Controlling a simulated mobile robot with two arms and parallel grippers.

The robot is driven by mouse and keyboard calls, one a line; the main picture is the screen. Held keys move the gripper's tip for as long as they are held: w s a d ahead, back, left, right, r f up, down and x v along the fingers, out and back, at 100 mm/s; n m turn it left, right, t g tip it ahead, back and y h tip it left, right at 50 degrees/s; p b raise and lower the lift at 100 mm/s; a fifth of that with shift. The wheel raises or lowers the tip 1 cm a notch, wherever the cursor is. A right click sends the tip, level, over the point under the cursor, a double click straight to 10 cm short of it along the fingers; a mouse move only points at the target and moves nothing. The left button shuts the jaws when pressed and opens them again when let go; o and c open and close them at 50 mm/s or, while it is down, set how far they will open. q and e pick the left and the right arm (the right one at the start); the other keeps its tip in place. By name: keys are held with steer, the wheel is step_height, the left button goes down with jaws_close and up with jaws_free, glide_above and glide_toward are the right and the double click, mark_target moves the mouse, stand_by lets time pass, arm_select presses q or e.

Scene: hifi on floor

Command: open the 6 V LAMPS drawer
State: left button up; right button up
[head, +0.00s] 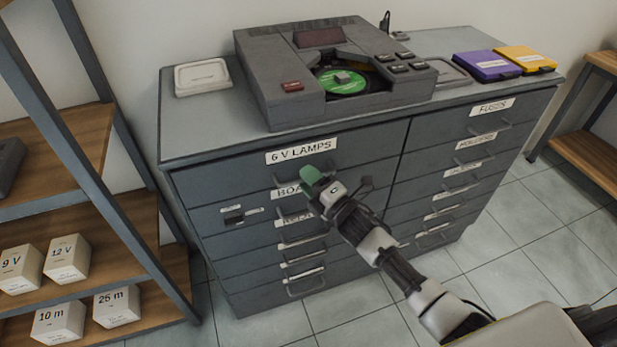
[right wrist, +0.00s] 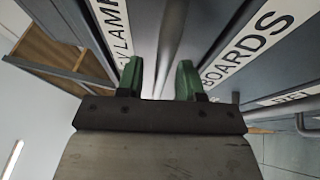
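The 6 V LAMPS drawer (head: 230,180) is the top left drawer of the grey cabinet and looks shut. Its label (head: 301,151) is readable; its handle is mostly hidden behind my gripper in the head view. My right gripper (head: 312,180) has its green fingertips at that handle. In the right wrist view, the grey handle bar (right wrist: 172,45) runs between the two fingers of the gripper (right wrist: 160,85). The fingers are apart, with a visible gap on the left side of the bar. My left gripper is not in view.
The BOARDS drawer (head: 292,208) is just below. A grey disc player (head: 325,75), a white tray (head: 202,77) and purple and yellow cases (head: 488,65) are on the cabinet top. A shelf (head: 70,130) with white boxes stands left. Tiled floor (head: 530,240) is clear at right.

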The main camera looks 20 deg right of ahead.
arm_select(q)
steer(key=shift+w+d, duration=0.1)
arm_select(e)
steer(key=shift+w, duration=0.1)
steer(key=c, duration=0.6)
jaws_close()
